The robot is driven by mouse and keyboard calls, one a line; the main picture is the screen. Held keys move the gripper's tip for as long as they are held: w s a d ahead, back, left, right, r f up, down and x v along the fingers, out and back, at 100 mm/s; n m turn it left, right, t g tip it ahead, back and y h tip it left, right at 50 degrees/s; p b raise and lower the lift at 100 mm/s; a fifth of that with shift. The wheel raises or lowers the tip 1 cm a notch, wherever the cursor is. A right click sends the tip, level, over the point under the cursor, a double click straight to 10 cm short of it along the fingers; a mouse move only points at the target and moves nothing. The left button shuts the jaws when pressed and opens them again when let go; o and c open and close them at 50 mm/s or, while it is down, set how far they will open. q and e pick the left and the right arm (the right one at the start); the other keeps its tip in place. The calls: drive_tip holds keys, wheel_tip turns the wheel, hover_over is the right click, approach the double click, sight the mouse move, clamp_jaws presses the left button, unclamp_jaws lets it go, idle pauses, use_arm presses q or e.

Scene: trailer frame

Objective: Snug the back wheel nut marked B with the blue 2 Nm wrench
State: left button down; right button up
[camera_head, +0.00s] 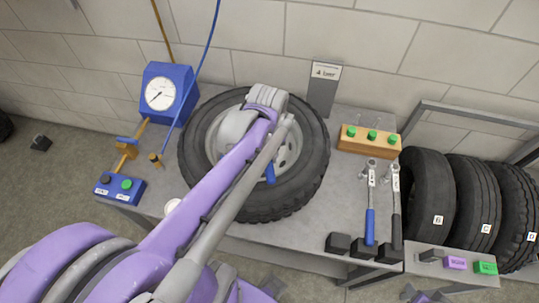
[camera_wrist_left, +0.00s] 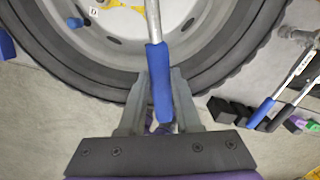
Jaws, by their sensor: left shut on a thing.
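My left gripper (camera_wrist_left: 160,76) is shut on the blue handle (camera_wrist_left: 159,98) of a wrench. Its metal shaft (camera_wrist_left: 152,18) runs up over the wheel and out of the wrist view, so its head is hidden. In the head view a bit of the blue handle (camera_head: 270,173) shows beside my arm, over the wheel (camera_head: 312,165) lying flat on the bench. My arm and gripper cover much of the hub. I cannot make out a nut marked B.
A second blue-handled wrench (camera_head: 370,226) and a black-handled one (camera_head: 396,217) lie on the bench's right side. A wooden block with green pieces (camera_head: 369,140), a blue gauge (camera_head: 164,92) and a button box (camera_head: 119,188) stand around the wheel. Tyres (camera_head: 428,190) stand at right.

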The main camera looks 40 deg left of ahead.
use_arm(q)
drive_tip(key=shift+s+a, duration=0.1)
drive_tip(key=shift+s+a+m, duration=0.9)
drive_tip(key=shift+s+a, duration=0.05)
drive_tip(key=shift+s, duration=0.1)
idle(0.3)
